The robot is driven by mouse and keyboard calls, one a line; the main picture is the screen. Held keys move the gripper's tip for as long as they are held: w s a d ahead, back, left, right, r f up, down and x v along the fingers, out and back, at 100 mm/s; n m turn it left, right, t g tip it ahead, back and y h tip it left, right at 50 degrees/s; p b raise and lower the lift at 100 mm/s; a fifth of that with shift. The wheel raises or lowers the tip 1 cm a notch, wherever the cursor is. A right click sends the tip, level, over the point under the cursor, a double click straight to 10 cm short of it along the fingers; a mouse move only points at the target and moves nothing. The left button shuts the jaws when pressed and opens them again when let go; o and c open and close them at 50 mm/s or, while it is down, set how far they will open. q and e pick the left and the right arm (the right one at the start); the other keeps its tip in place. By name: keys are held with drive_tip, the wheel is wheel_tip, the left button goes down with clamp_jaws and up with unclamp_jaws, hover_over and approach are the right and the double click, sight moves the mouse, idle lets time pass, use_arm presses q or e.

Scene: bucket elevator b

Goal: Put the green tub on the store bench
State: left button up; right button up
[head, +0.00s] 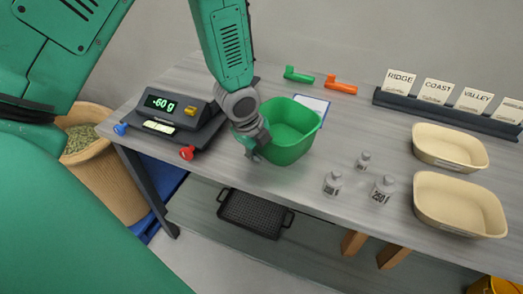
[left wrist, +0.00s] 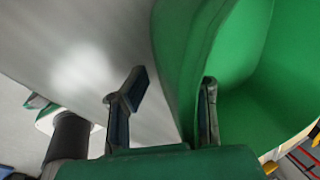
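The green tub (head: 291,130) stands upright and looks empty on the grey bench, right of the scale. My left gripper (head: 254,146) is at the tub's left wall. In the left wrist view, the gripper (left wrist: 172,108) has its fingers apart, one outside the tub (left wrist: 178,50) and one on its inner side. The tub wall runs between them, with a visible gap to the outer finger. My right gripper is not in view. I cannot tell which surface is the store bench; no such label is readable.
A scale (head: 172,116) reading "-60 g" stands left. Small bottles (head: 333,183), two beige trays (head: 450,147) and a card rack (head: 446,111) are to the right. Green (head: 298,75) and orange (head: 341,85) scoop-like items lie behind. A sack (head: 104,165) stands on the floor.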

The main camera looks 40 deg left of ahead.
use_arm(q)
drive_tip(key=shift+d+r, duration=0.25)
drive_tip(key=shift+d, duration=0.6)
drive_tip(key=shift+s+r, duration=0.1)
drive_tip(key=shift+r, duration=0.2)
drive_tip(key=a+p+v, duration=0.1)
drive_tip(key=p+v, duration=0.1)
drive_tip(key=v, duration=0.9)
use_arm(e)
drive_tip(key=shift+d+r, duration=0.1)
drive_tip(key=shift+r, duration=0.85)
